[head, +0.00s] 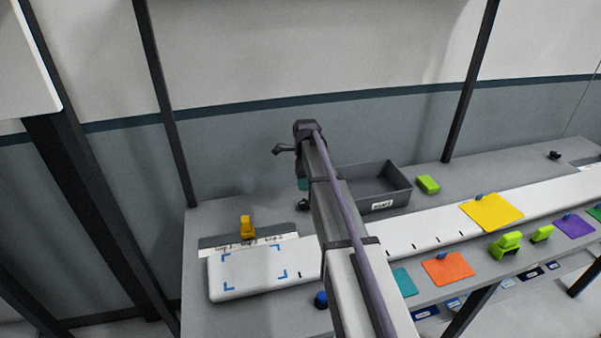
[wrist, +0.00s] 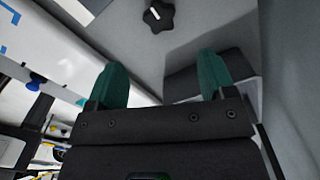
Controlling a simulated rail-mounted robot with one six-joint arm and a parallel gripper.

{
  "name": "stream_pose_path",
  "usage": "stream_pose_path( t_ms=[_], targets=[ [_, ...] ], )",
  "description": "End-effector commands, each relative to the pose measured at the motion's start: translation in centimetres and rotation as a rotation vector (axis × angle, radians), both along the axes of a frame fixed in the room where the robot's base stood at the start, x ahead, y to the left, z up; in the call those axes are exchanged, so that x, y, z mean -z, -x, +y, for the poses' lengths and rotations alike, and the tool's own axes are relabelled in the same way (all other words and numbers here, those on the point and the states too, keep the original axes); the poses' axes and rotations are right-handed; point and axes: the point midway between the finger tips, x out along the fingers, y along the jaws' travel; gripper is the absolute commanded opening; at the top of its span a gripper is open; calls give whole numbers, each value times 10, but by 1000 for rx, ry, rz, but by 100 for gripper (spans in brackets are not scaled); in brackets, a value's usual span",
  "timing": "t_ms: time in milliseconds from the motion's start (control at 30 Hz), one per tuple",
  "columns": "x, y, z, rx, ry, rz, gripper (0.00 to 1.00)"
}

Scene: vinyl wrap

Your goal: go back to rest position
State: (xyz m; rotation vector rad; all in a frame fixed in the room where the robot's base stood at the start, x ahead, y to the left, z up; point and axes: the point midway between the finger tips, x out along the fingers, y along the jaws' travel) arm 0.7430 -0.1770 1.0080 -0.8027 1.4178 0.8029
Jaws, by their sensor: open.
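My gripper (wrist: 162,82) shows in the wrist view with its two green fingers spread apart and nothing between them. In the head view my arm reaches up over the table, and the gripper is mostly hidden behind it; only a bit of green (head: 303,184) shows beside the arm. The gripper is near the left end of the dark grey bin (head: 398,173), apart from the table as far as I can tell. A black star-shaped knob (wrist: 158,15) lies on the grey surface beyond the fingertips in the wrist view.
A white board with blue corner marks (head: 232,291) lies at the left of the table. A yellow tool (head: 246,227) stands behind it. A yellow sheet (head: 491,212), an orange sheet (head: 447,269), a purple sheet (head: 574,226) and green blocks (head: 428,184) are at the right. A wall rises behind.

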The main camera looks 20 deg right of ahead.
Motion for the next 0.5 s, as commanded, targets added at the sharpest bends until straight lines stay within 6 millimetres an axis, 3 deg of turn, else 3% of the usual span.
stream_pose_path(
  t_ms=[167, 300, 367, 467, 500],
  targets=[
    [0, 0, 0, -29, 0, 0, 76],
    [0, 5, 1, -325, 0, 0, 76],
    [0, 29, 8, -560, 0, 0, 76],
    [0, 92, 40, -1060, -1, 1, 76],
    [0, 122, 59, -1273, -1, 1, 76]
  ],
)
